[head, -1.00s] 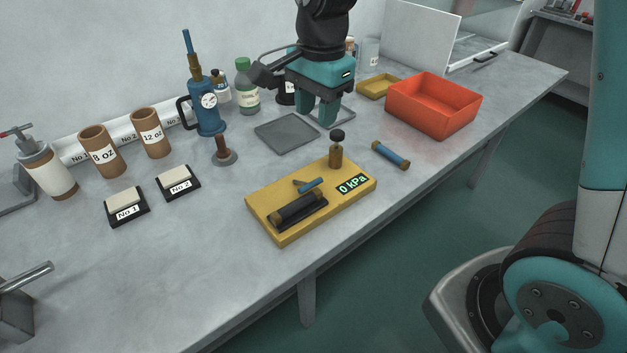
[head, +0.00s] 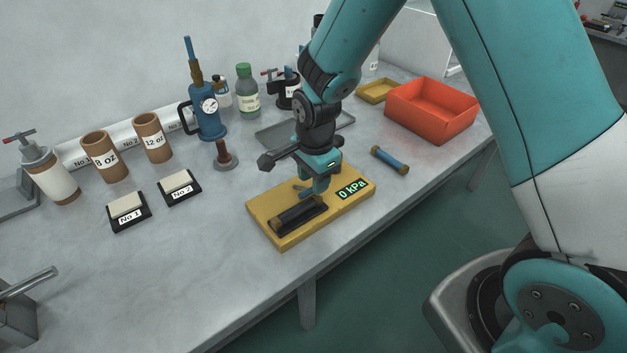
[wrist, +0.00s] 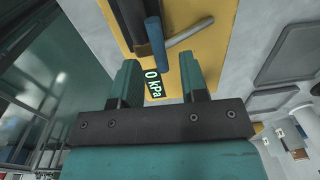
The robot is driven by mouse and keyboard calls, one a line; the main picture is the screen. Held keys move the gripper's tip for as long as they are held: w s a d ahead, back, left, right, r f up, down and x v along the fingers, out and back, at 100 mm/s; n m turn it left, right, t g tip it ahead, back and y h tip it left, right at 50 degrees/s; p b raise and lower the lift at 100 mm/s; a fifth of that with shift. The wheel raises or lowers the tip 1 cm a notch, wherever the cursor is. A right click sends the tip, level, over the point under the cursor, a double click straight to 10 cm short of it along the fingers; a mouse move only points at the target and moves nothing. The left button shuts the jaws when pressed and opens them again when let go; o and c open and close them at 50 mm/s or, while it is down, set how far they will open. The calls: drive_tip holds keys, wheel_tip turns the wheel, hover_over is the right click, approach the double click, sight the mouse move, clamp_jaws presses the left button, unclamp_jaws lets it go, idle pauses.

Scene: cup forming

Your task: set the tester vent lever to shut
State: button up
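The tester is a yellow plate (head: 352,196) near the front edge of the bench, with a black cradle (head: 300,214) and a display (head: 352,190) reading 0 kPa. My gripper (head: 317,188) is just above the plate at the vent lever and hides most of it in the head view. The vent lever's blue handle (wrist: 156,42) lies just ahead of the gap, beside a grey bar (wrist: 190,33). I cannot tell whether the handle is touched.
A blue cylinder with brown ends (head: 390,160) lies right of the plate, near an orange bin (head: 432,112). A grey tray (head: 270,132) is behind my gripper. A brown stand (head: 225,157) and two labelled pads (head: 179,187) stand to the left.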

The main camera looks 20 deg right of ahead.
drive_tip(key=shift+f, duration=0.85)
drive_tip(key=shift+c, duration=0.5)
clamp_jaws()
